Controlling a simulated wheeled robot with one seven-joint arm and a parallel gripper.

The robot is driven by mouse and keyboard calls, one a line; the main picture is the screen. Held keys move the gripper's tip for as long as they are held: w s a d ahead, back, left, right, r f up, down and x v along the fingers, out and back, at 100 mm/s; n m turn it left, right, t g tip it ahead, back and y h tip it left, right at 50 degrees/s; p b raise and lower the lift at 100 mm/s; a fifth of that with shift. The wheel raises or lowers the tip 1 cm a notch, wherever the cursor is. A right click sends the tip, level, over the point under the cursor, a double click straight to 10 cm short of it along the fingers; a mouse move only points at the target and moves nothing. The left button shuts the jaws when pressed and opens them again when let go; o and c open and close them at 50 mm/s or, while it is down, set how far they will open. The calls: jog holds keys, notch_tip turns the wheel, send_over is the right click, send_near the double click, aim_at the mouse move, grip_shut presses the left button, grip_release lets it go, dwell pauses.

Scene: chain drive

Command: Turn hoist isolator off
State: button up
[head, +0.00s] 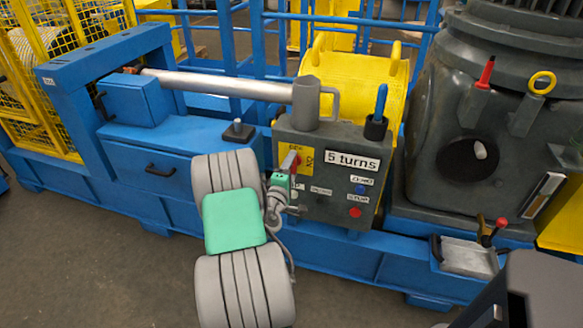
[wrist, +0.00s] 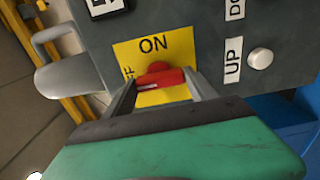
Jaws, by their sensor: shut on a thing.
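The hoist isolator is a red handle (wrist: 158,76) on a yellow plate (wrist: 182,52) on the grey control box. "ON" reads above the handle in the wrist view, and part of another label shows at its left, mostly hidden. In the wrist view my gripper (wrist: 160,82) is shut on the red handle, one finger on each side.
The control box (head: 325,215) also bears a "5 turns" label, a blue button (head: 360,188) and a red button (head: 355,212). A blue lever (head: 381,103) and a grey mug-shaped part (head: 317,103) stand on top. A dark grey machine (head: 465,110) is at the right.

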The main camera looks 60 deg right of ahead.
jog(key=o, duration=1.4)
jog(key=shift+c, duration=0.2)
jog(key=s+a+b, duration=0.1)
jog(key=a, duration=0.6)
jog(key=shift+a, duration=0.35)
jog(key=shift+s, duration=0.1)
